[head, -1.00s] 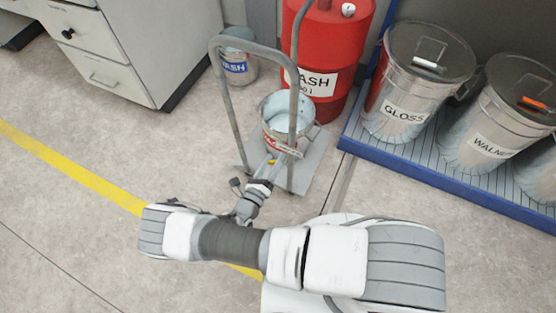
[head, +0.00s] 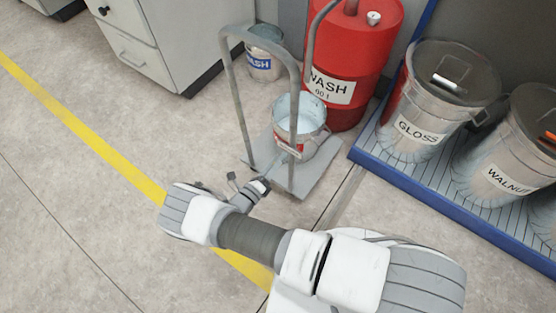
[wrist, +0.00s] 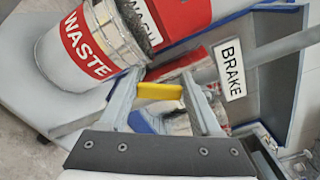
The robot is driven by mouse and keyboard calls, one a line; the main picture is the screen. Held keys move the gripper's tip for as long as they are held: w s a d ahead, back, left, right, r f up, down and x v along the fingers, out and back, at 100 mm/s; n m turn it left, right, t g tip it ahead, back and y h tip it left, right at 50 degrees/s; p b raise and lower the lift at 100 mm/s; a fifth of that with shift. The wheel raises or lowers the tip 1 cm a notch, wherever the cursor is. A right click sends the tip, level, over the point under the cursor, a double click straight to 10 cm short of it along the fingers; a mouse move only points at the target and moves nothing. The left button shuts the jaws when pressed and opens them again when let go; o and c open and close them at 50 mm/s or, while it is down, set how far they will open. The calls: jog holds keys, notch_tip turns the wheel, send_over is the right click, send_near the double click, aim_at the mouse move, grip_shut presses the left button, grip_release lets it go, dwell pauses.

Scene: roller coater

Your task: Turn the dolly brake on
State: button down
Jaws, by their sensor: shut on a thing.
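The dolly (head: 312,178) is a grey flat platform with a tall grey tube handle. A white label reading BRAKE (wrist: 230,68) sits on a bar of it in the wrist view. A small yellow piece (wrist: 158,91), which looks like the brake lever, lies between the fingers of my gripper (wrist: 162,92). My gripper is shut on this piece. In the head view my wrist (head: 250,194) is low at the near side of the dolly, and the fingertips and yellow piece cannot be made out there. A bucket (head: 300,128) stands on the dolly; its red label reads WASTE in the wrist view.
A red WASH drum (head: 350,60) and a smaller WASH pail (head: 263,60) stand behind the dolly. Metal GLOSS (head: 425,105) and WALNUT (head: 515,150) cans stand on a blue-edged grate (head: 400,178) at right. A cabinet (head: 165,40) is at back left. Floor at left is clear.

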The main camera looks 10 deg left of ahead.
jog(key=shift+s+d+f+n, duration=0.1)
jog(key=shift+f+n, duration=0.05)
jog(key=shift+n, duration=0.15)
jog(key=shift+s+d+f+n, duration=0.1)
jog(key=shift+d+f+n, duration=0.05)
jog(key=shift+n, duration=0.35)
jog(key=shift+c, duration=1.8)
grip_release()
